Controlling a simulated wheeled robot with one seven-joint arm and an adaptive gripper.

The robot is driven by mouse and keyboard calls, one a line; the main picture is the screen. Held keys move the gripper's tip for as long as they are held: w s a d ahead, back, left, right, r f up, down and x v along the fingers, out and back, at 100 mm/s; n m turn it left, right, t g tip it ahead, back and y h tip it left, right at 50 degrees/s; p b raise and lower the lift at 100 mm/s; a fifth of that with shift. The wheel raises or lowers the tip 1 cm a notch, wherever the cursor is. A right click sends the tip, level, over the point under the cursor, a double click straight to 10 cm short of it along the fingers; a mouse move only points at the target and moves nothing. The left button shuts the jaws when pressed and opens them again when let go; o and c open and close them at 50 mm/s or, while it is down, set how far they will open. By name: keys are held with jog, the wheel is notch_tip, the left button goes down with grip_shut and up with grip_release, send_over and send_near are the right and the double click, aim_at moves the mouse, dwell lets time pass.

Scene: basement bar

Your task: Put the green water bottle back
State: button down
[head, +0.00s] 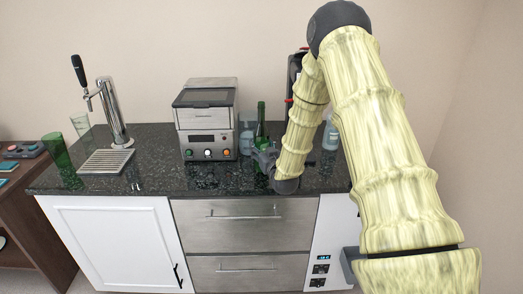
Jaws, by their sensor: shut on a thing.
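A green bottle (261,128) stands upright at the counter's middle, just right of the silver countertop machine. My gripper (264,160) is at the bottle's lower part, shut on it. The gripper and the end of my arm hide the bottle's base, so I cannot tell whether it touches the counter (155,180).
The silver machine (207,125) stands close left of the bottle, with a bluish container (246,140) between them. A clear bottle (331,132) is right of my arm. A beer tap (112,110), drip tray (107,162) and green glass (60,158) are at left. The front counter strip is mostly clear.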

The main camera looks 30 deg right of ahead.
jog(key=shift+f+p, duration=0.3)
jog(key=shift+f, duration=0.55)
jog(key=shift+f, duration=0.1)
jog(key=c, duration=0.6)
grip_release()
jog(key=shift+o, duration=0.2)
